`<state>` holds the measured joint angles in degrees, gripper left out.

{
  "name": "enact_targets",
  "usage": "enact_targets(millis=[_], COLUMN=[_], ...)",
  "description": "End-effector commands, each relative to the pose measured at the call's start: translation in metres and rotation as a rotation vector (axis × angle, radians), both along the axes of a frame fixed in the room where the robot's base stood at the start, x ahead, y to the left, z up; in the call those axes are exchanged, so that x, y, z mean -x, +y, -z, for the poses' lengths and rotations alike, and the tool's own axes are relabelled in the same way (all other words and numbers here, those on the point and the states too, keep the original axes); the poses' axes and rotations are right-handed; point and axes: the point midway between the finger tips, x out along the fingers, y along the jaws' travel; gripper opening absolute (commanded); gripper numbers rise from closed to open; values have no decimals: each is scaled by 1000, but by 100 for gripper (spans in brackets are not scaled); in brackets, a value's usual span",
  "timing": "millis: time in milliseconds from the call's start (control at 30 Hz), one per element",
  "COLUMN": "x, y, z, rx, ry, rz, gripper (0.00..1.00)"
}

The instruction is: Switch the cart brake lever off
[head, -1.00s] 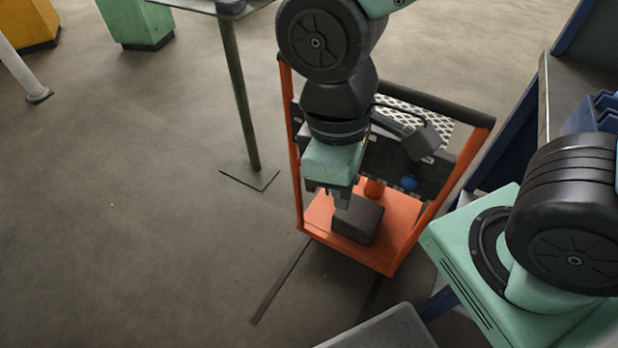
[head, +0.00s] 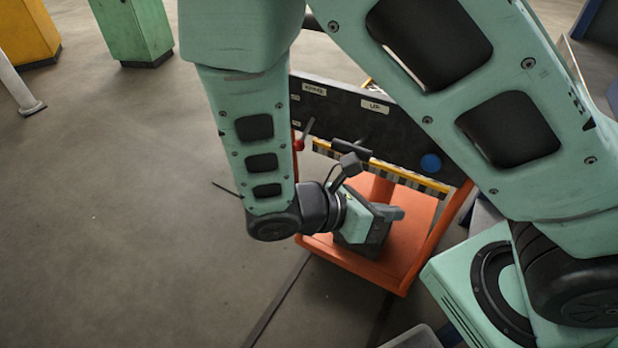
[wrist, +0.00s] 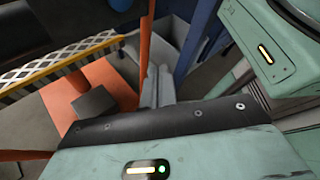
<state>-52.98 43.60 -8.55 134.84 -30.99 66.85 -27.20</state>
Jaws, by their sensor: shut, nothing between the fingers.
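The orange cart (head: 350,262) stands under my arm in the head view, with a dark upright panel (head: 400,135) bearing small white labels. At the panel's left, a short dark lever (head: 308,128) sticks up beside a red knob (head: 299,145); I cannot tell for sure that this is the brake lever, or its setting. My gripper (head: 398,213) is low over the cart's platform, pointing right, shut and empty, apart from that lever. In the wrist view, its grey fingers (wrist: 157,85) are together near an orange post (wrist: 145,45).
A dark block (wrist: 95,103) sits on the orange platform (wrist: 65,95). A blue knob (head: 430,163) is at the panel's right. A yellow-edged mesh strip (wrist: 60,68) runs along the cart. Green (head: 135,30) and yellow (head: 28,32) cabinets stand far left; the floor between is clear.

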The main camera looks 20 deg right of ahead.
Motion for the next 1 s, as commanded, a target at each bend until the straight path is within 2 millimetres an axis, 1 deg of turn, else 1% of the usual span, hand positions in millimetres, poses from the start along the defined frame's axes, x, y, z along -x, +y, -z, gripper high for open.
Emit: enact_targets(millis=[33,100,300,467,567,667,800,1000], x=[-5,-14,-44,-70,-86,-101,-118,-131], y=[-5,-12,-21,-18,-11,1,23,51], z=[21,33,62,81,92,103,116,128], rx=[67,153,419,648,800,956,1165,1373], ry=[34,76,185,256,292,321,347,356], rz=[-48,-110,-281,-404,-476,-541,-615,-673], gripper=[0,0,0,0,0,0,0,0])
